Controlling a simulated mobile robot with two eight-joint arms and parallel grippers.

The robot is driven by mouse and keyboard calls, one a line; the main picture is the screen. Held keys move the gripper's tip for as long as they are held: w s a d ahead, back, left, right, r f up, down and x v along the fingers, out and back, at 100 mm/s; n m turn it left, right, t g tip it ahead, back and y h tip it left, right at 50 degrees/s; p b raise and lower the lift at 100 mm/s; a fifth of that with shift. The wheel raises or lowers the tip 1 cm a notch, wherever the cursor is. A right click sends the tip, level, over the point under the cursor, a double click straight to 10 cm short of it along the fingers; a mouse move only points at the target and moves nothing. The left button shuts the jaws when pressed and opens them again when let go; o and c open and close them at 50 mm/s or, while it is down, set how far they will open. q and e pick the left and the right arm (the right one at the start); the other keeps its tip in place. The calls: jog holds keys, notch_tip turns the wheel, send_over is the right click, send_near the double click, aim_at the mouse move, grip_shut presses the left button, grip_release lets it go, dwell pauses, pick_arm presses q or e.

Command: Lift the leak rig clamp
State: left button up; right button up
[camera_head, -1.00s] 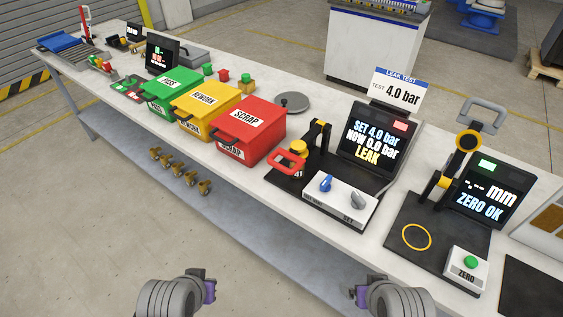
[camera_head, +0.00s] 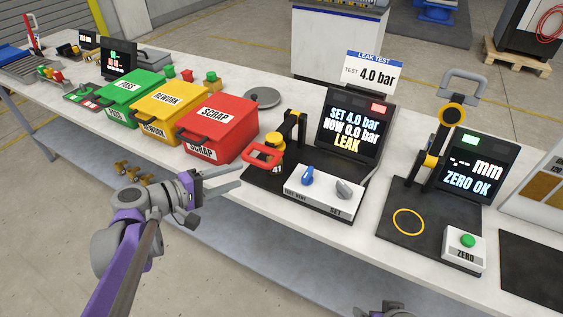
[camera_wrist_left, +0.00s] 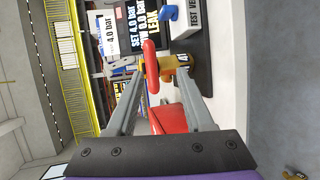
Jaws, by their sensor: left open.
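The leak rig clamp is a red loop handle (camera_head: 262,156) at the left front of the leak test rig (camera_head: 262,180), beside a yellow part (camera_head: 273,140) and a black post. My left gripper (camera_head: 241,174) is open, its two long grey fingers reaching toward the handle from the front left. In the left wrist view, the red handle (camera_wrist_left: 151,66) stands upright near and between the fingertips (camera_wrist_left: 160,76). No grip on it shows. Of my right arm only a small grey piece shows at the bottom edge, and its fingers are hidden.
The red SCRAP box (camera_head: 218,127) stands just left of the rig, close to my left fingers. The control box (camera_head: 323,192) with blue and grey knobs is right of the clamp. The rig screen (camera_head: 348,130) reads LEAK. A gauge station (camera_head: 425,215) stands farther right.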

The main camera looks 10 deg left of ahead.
pick_arm(q)
send_near(278, 139)
jog(key=d+f, duration=0.3)
jog(key=d, duration=0.1)
jog(key=shift+d+f+t, duration=0.2)
jog(key=shift+d+t, duration=0.05)
jog(key=shift+t, duration=0.05)
jog(key=shift+s, duration=0.1)
grip_shut()
jog(key=shift+f, duration=0.1)
jog(key=shift+s, duration=0.1)
dwell(1.0)
